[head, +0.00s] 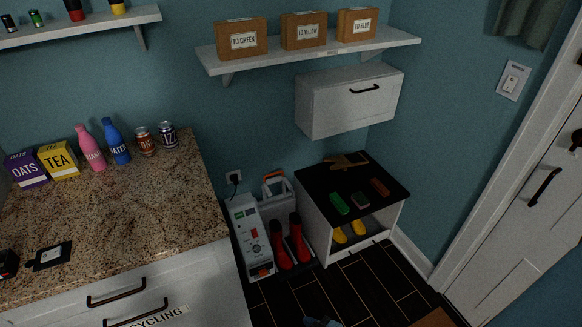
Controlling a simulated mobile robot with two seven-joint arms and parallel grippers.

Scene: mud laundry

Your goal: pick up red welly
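A pair of red wellies stands upright side by side on the floor, between a white box-shaped unit and the white cubby bench. The left red welly (279,247) is beside the white unit, and the right red welly (298,240) is beside the bench. Both boots are whole in view, with their toes toward me.
The white unit (250,238) and a caddy (273,188) crowd the wellies. The black-topped bench (318,196) holds yellow wellies (349,233) underneath and brushes on top. The granite counter (130,215) is at left. Dark floor (370,285) is open in front.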

